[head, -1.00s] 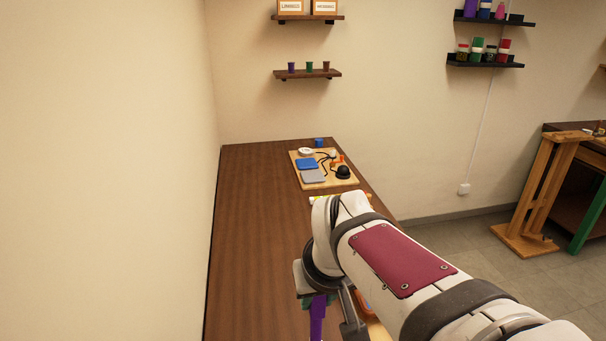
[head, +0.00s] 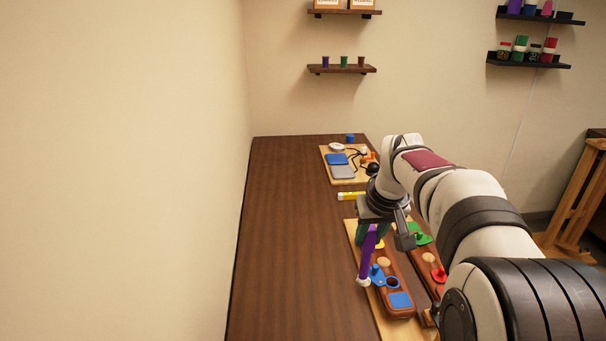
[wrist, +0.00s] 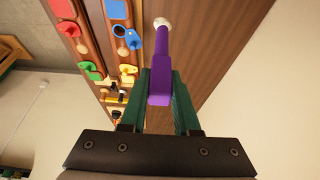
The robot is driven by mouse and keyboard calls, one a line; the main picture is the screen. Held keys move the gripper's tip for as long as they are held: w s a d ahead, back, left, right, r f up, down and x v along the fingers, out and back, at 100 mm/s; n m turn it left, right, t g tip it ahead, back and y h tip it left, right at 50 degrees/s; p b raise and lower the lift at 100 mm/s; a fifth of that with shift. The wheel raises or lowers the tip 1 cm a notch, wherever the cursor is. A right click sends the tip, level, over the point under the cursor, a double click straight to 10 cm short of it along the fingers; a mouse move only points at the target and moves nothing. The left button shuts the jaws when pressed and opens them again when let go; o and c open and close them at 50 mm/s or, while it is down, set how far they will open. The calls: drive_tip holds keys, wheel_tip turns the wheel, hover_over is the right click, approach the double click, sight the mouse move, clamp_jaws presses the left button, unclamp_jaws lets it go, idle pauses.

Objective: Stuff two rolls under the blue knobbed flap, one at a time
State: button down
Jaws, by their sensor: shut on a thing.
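My gripper (head: 373,230) has green fingers shut on a long purple bar with a pale rounded end (head: 368,250). In the wrist view the bar (wrist: 162,60) points away from the fingers, its pale end over bare table. I cannot tell whether this bar is a roll. The blue knobbed flap (head: 377,274) sits on a brown wooden block, with a dark ring-shaped opening beside it, just right of the bar's lower end. The flap also shows in the wrist view (wrist: 125,36). Pale round pieces (head: 383,262) sit near the flaps. No other roll is clearly visible.
The blocks also carry a green flap (head: 422,238), a red flap (head: 438,273) and a blue square (head: 400,300). A yellow-and-white stick (head: 351,196) lies farther back, before a board of small items (head: 343,180). The table's left side (head: 285,240) is clear.

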drive_tip(key=w+d+f, duration=0.9)
drive_tip(key=d+f, duration=0.2)
drive_tip(key=d, duration=0.1)
drive_tip(key=shift+f, duration=2)
idle(0.9)
wheel_tip(320, 180, up, 8)
idle(0.7)
idle(1.3)
